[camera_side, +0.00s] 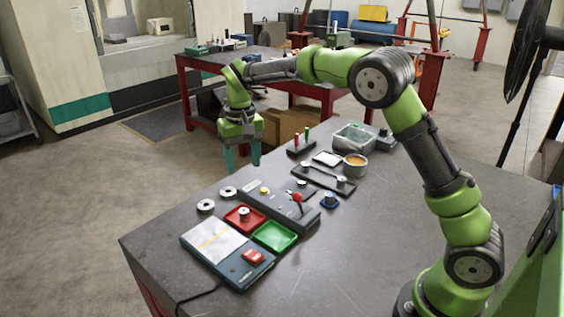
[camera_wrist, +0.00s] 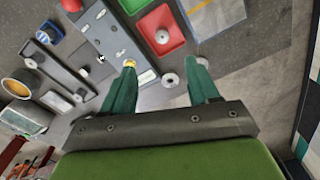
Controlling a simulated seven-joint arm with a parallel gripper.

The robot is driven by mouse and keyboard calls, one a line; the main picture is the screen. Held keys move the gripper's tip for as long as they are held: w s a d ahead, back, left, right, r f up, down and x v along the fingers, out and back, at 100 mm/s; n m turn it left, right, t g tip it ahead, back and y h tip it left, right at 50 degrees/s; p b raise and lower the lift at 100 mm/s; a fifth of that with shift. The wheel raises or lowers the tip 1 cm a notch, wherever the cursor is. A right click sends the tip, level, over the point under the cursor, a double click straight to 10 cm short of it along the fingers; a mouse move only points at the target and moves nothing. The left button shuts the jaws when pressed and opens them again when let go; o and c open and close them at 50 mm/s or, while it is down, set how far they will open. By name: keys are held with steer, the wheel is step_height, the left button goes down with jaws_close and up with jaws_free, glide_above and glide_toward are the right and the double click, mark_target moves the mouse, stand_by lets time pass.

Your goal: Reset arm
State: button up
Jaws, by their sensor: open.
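My gripper (camera_side: 243,160) hangs in the air past the far left edge of the dark workbench, its two teal fingers apart and pointing down. In the wrist view, my gripper (camera_wrist: 161,68) has nothing between its fingers. My green arm reaches over the back of the bench. The mould bases cannot be told for certain. A red tray (camera_side: 237,224) holds a small metal round part (camera_side: 244,212); the tray also shows in the wrist view (camera_wrist: 172,43). An empty green tray (camera_side: 275,237) lies beside it.
A grey control box (camera_side: 268,207) with a red-knobbed lever (camera_side: 297,198) stands behind the trays. Two metal rings (camera_side: 206,206) lie near the left edge. A scale-like box (camera_side: 225,252) sits in front. A cup (camera_side: 355,165) and clear bin (camera_side: 353,138) stand farther back. The right foreground is bare.

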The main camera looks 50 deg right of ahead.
steer(key=s+r+t+y, duration=0.1)
steer(key=s+r+t, duration=0.2)
steer(key=s, duration=1)
steer(key=s+a+r+t+y, duration=0.1)
steer(key=s+r+t, duration=0.3)
steer(key=s, duration=1)
steer(key=shift+r, duration=0.15)
steer(key=shift+a, duration=0.1)
steer(key=shift+c, duration=0.4)
